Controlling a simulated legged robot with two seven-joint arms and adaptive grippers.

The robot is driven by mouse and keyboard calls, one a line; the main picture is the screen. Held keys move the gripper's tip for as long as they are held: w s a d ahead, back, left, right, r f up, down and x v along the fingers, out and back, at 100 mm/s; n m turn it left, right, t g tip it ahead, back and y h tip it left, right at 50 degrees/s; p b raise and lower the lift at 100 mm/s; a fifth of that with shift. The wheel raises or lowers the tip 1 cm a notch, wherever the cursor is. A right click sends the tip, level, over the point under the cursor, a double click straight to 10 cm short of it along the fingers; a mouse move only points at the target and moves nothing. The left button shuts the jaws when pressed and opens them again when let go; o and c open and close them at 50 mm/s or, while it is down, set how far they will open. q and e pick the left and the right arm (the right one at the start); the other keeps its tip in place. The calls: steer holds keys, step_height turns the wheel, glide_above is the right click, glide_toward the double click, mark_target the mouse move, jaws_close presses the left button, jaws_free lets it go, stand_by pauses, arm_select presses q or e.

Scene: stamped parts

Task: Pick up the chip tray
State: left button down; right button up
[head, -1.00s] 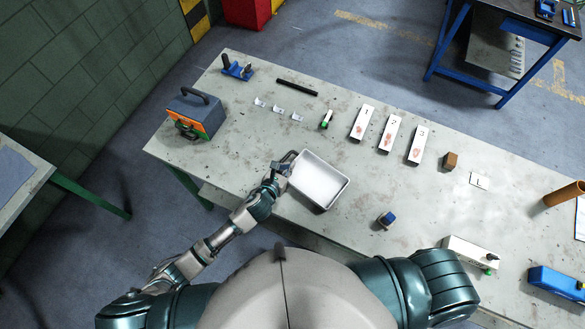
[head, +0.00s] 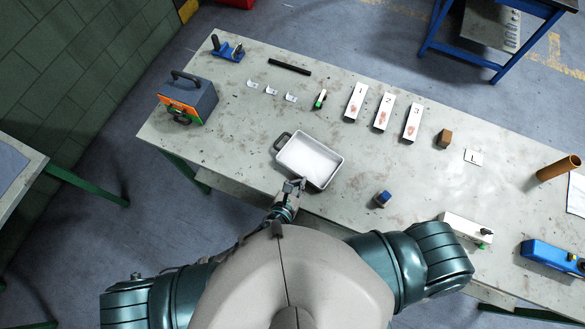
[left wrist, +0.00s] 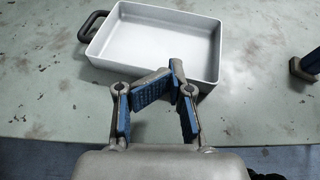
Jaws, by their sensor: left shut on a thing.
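The chip tray (head: 333,182) is a shallow, light grey open box with a dark handle at its left end. It sits on the worn workbench and looks empty. In the left wrist view the tray (left wrist: 215,68) lies just beyond my fingers, with its handle at the upper left. My left gripper (head: 295,185) is at the near side of the tray, away from the handle. In the left wrist view the blue-padded fingers (left wrist: 165,82) are closed at the near wall's rim; the exact contact is partly hidden. My right gripper is out of view.
On the workbench (head: 235,150), a small blue object (head: 383,198) stands right of the tray. An orange-fronted box (head: 188,98) is at the left. Numbered white strips (head: 384,111) and a brown block (head: 444,138) lie beyond. The bench just left of the tray is clear.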

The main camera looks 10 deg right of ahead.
arm_select(q)
steer(key=shift+s+d, duration=0.1)
steer(key=shift+s, duration=0.4)
steer(key=shift+c, duration=1.9)
jaws_free()
steer(key=shift+r, duration=0.1)
